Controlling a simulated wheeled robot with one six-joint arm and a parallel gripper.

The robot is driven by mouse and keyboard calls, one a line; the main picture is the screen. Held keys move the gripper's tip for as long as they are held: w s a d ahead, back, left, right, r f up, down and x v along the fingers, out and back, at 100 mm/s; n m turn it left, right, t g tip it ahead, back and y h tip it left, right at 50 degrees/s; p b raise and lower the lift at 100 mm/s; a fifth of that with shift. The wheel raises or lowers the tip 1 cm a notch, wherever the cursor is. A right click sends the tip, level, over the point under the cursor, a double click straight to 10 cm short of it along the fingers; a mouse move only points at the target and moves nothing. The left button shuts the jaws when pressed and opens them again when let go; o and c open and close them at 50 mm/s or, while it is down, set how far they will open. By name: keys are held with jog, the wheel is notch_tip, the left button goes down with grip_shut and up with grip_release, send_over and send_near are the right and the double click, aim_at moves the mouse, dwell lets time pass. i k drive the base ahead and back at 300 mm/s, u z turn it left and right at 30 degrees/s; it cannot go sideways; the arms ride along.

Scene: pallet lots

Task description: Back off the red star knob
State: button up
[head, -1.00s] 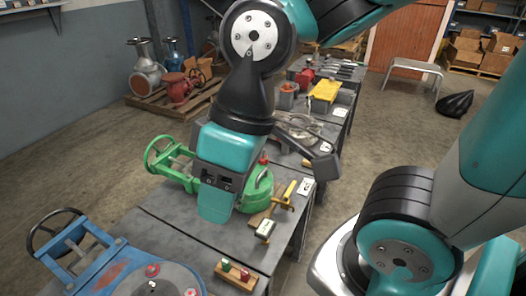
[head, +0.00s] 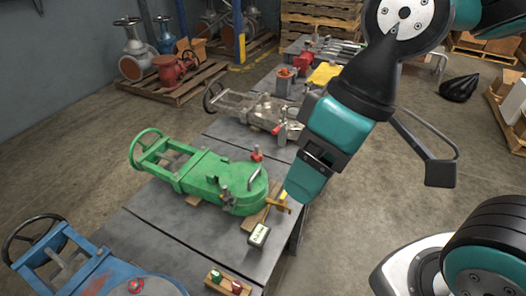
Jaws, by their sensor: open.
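A green gate valve (head: 195,172) lies on the grey bench. A small red knob (head: 257,154) stands upright on the far side of its round end. Another red knob (head: 135,286) is on the blue valve (head: 105,275) at the bottom left. Both are too small for me to tell if they are star-shaped. My gripper (head: 298,193) is open and points down, in front of the bench's right edge in the picture and right of the green valve. It is apart from both knobs, and its fingertips are partly hidden by its own teal body.
A small display box (head: 259,235), a yellow clamp-like tool (head: 279,205) and a wooden block (head: 228,284) with red and green pieces lie near the bench's right edge. A grey valve (head: 245,107) lies behind.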

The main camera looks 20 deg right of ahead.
aim_at(256, 159)
jog(key=u, duration=0.05)
jog(key=k, duration=0.5)
jog(key=z, duration=1.25)
jog(key=i, duration=0.7)
jog(key=u, duration=2.55)
